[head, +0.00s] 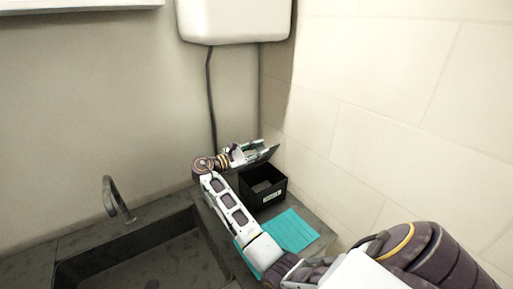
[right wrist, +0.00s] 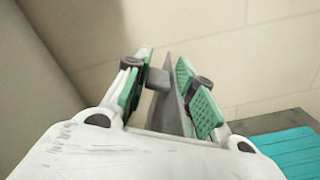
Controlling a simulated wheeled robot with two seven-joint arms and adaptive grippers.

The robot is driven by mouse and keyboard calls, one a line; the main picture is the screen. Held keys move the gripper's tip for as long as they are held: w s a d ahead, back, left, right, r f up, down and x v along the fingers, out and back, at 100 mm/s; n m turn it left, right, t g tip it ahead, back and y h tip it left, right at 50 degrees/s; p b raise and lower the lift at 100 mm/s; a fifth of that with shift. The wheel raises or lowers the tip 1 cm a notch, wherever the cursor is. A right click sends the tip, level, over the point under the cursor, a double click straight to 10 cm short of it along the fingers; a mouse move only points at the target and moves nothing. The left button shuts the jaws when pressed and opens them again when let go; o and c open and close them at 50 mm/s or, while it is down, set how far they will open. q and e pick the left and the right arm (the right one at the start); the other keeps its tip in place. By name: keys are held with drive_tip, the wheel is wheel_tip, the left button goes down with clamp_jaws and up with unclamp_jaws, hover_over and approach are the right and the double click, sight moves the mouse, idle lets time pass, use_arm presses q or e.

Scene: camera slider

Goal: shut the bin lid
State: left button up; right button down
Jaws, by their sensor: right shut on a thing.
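The bin (head: 263,196) is a small black open-topped box with a white label on its front, standing on the counter by the tiled wall. Its dark lid (head: 264,157) is raised and tilted above the back of the box, so the inside shows. My right gripper (head: 247,152) is at the lid, above the bin's rear left. In the right wrist view, the gripper (right wrist: 166,75) has its green-padded fingers on either side of the thin grey lid (right wrist: 174,112), shut on it. My left gripper is in neither view.
A teal cloth or mat (head: 289,231) lies on the counter in front of the bin. A sink (head: 150,262) with a curved tap (head: 115,198) is at the left. A white wall unit (head: 234,20) with a hanging cable is above. The tiled wall (head: 400,120) closes off the right.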

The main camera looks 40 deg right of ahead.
idle(0.4)
drive_tip(key=c, duration=1.2)
unclamp_jaws()
drive_tip(key=shift+c, duration=0.2)
drive_tip(key=w+a, duration=0.1)
drive_tip(key=a, duration=1.1)
drive_tip(key=shift+w, duration=0.1)
